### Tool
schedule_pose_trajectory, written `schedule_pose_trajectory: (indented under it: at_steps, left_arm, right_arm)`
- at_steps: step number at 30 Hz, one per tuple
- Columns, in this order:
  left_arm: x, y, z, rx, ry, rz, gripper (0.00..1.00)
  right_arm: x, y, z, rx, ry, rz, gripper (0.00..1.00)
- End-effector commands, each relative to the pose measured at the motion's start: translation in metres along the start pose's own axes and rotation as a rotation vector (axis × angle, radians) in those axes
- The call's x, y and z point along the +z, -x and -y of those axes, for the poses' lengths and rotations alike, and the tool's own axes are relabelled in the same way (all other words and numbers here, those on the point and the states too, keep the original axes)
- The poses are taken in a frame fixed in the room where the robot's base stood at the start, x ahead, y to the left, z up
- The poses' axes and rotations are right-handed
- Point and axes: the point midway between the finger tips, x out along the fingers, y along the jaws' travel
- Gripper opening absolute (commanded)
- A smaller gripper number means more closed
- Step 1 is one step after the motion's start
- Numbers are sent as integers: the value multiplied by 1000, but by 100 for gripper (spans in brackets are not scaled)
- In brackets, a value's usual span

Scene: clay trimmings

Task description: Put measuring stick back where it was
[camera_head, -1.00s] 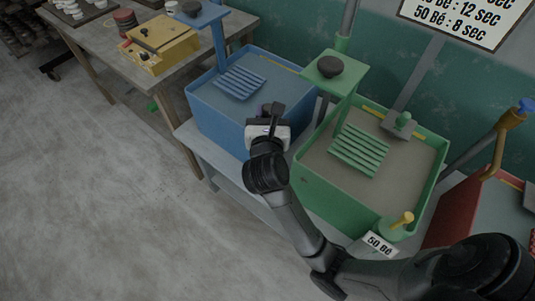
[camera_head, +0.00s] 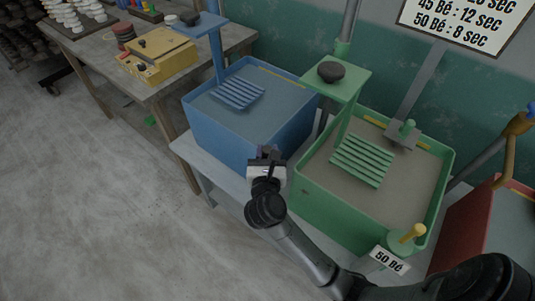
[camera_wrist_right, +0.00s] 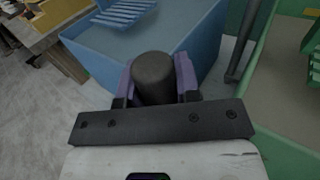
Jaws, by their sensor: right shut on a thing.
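My right gripper (camera_head: 267,158) is just in front of the near right corner of the blue tub, by the gap beside the green tub. In the right wrist view its purple-grey fingers (camera_wrist_right: 157,80) are shut on a dark grey rounded piece (camera_wrist_right: 154,76). Only the blunt top end of this piece shows; the rest is hidden below the gripper, so I cannot tell whether it is the measuring stick. My left gripper is not in view.
The blue tub (camera_head: 232,137) and green tub (camera_head: 335,208) stand close together on a grey bench. The green tub has a yellow-handled piece (camera_head: 411,233) at its front corner. A red tub (camera_head: 475,225) is at right. A table with a yellow box (camera_head: 160,55) is at back left.

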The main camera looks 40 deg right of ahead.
Motion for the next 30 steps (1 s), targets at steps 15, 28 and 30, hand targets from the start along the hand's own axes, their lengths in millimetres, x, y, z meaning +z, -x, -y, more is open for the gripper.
schedule_pose_trajectory:
  at_steps: [15, 28, 30]
  left_arm:
    - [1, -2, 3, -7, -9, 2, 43]
    - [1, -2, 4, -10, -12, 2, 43]
    - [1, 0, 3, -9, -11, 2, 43]
  right_arm:
    - [-4, 0, 0, 0, 0, 0, 36]
    - [-3, 0, 0, 0, 0, 0, 56]
    - [0, 0, 0, 0, 0, 1, 56]
